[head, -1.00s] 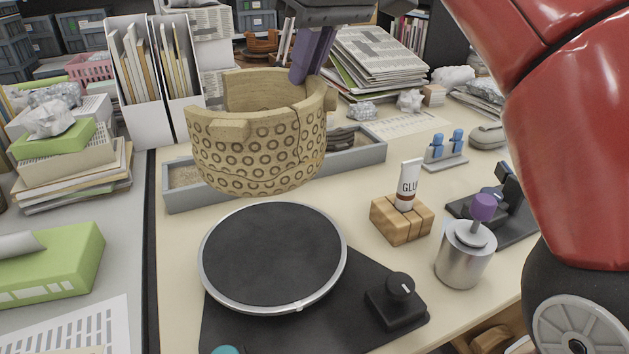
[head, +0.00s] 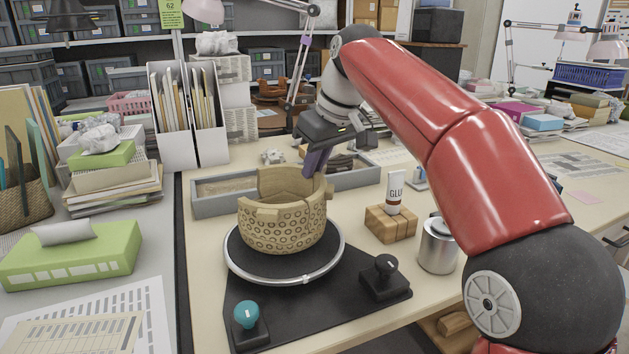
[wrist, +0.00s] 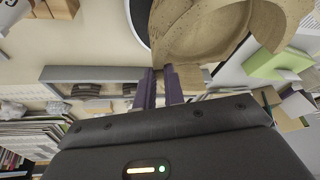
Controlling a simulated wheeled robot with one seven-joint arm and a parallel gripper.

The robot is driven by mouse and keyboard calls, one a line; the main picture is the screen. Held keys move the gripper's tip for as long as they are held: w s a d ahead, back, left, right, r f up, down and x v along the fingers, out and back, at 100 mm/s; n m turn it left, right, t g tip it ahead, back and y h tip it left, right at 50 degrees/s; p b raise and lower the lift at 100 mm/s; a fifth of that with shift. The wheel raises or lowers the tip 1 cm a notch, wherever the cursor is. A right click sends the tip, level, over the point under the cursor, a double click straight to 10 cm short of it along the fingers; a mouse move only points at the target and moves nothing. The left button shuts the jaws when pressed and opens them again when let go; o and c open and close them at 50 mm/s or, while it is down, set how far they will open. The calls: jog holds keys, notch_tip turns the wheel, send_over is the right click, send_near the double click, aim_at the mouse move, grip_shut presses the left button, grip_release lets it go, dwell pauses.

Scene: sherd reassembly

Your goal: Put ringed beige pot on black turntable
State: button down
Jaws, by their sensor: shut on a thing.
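The ringed beige pot (head: 285,232) is upright with a broken, uneven rim. In the head view it is over the black turntable (head: 320,262), roughly centred, with its base at or very near the disc. I cannot tell whether the base touches. My gripper (head: 309,174) is at the pot's far right rim, its purple fingers shut on the wall. In the wrist view the fingers (wrist: 160,72) meet the edge of the pot (wrist: 205,30), and a strip of the turntable's pale rim (wrist: 139,20) shows beside it. The pot hides the back of the disc.
A grey sand tray (head: 215,206) lies behind the turntable. A glue tube (head: 395,188) in a wooden block (head: 391,224), a metal canister (head: 438,247) and a black knob (head: 385,272) stand to the right. A teal knob (head: 246,313) is in front.

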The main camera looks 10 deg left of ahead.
jog(key=shift+w+f, duration=0.15)
jog(key=shift+f, duration=0.75)
jog(key=shift+r, duration=0.15)
jog(key=c, duration=1.5)
grip_release()
jog(key=shift+p+v, duration=1)
jog(key=shift+v, duration=4.9)
